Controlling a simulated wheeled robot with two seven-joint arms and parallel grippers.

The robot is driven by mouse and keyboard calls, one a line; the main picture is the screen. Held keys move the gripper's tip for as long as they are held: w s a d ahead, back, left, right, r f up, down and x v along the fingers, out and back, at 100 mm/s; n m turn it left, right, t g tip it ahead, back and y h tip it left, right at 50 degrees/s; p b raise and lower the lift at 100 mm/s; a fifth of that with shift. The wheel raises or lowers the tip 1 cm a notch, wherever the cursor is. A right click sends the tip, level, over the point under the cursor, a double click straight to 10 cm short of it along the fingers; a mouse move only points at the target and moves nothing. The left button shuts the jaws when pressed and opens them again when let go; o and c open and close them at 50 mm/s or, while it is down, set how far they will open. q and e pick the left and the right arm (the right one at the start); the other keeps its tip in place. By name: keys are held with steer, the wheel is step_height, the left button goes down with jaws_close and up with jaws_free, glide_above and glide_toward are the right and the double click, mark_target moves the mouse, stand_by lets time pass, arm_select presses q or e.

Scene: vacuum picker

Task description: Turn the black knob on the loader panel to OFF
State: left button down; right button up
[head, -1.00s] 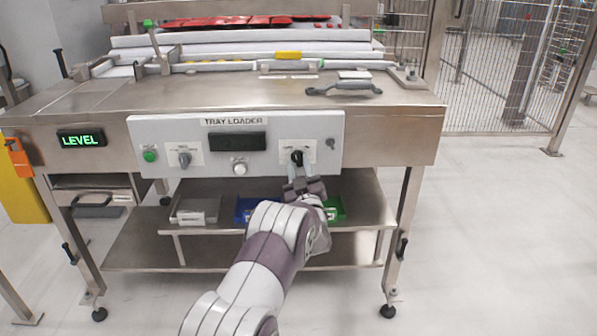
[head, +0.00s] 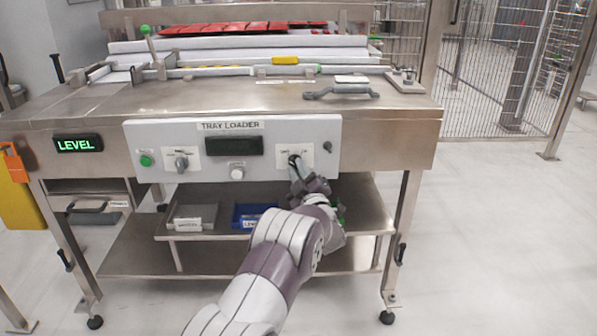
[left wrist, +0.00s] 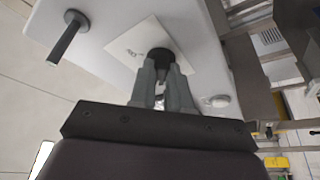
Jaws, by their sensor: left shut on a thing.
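The loader panel (head: 130,135) is a pale grey box on the front of the steel tray loader. The black knob (head: 294,158) sits at the panel's right part, on a white label plate. My left gripper (head: 295,167) reaches up to it from below and is shut on it. In the left wrist view the knob (left wrist: 161,55) shows between the two grey fingertips of the left gripper (left wrist: 162,68). The fingers hide part of the knob and its label, and the print is too small to read surely. My right gripper is not in view.
The panel also bears a green button (head: 146,160), a grey selector (head: 181,163), a dark display (head: 234,145) and a white button (head: 237,173). A lower shelf with a blue bin (head: 243,214) lies under the panel. Open floor is at the right.

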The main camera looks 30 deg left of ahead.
arm_select(q)
steer(key=shift+r, duration=0.2)
steer(key=c, duration=1.1)
jaws_free()
steer(key=shift+a, duration=0.15)
steer(key=shift+r, duration=0.3)
steer(key=p+v, duration=0.1)
steer(key=v, duration=0.3)
steer(key=p+v, duration=0.1)
steer(key=v, duration=0.3)
steer(key=f+p+v, duration=0.1)
steer(key=v, duration=0.4)
steer(key=shift+a+f+p, duration=0.1)
steer(key=shift+f+p, duration=0.05)
steer(key=shift+p, duration=0.2)
steer(key=shift+w+f, duration=0.1)
